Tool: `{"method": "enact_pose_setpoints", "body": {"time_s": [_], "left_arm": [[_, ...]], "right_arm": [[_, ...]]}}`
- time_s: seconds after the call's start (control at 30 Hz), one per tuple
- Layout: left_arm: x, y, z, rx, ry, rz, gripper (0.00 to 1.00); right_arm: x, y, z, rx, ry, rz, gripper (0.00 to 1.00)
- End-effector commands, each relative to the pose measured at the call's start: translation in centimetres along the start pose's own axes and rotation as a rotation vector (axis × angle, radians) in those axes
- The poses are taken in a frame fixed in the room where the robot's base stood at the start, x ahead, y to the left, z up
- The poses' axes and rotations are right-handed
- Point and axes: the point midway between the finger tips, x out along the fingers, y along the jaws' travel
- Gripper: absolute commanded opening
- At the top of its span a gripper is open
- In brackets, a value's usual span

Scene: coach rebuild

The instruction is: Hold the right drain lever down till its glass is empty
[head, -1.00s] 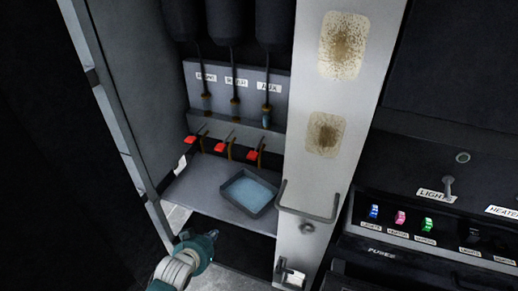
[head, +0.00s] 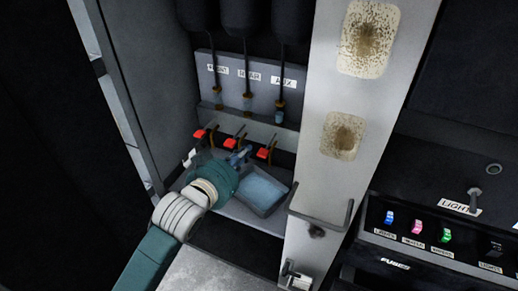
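Three red-tipped drain levers stick out under a grey panel: the left lever (head: 199,134), the middle lever (head: 231,143) and the right lever (head: 263,153). Above the right lever a small sight glass (head: 279,115) hangs below the label AUX, with a bluish tint; its exact level is too small to read. My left gripper (head: 241,157) reaches into the cabinet, just below the middle lever and left of the right lever. Its fingers are small and partly hidden, so I cannot tell open from shut. My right gripper is out of view.
The cabinet's side wall stands left; a pale post with a bar handle (head: 320,222) stands right. Two more sight glasses (head: 248,103) hang left of the right one.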

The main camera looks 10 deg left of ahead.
Motion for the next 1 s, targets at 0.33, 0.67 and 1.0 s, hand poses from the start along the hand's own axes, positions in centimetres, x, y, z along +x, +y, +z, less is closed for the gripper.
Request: {"method": "enact_pose_setpoints", "body": {"time_s": [0.33,0.67,1.0], "left_arm": [[5.9,0.0,-0.3,-0.001,-0.001,-0.001,0.0],[10.2,0.1,2.1,-0.001,-0.005,0.0,0.0],[10.7,0.0,3.9,0.001,0.0,0.0,0.0]], "right_arm": [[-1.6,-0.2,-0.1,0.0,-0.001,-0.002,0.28],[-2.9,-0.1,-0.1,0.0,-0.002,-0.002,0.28],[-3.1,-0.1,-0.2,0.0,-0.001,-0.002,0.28]]}}
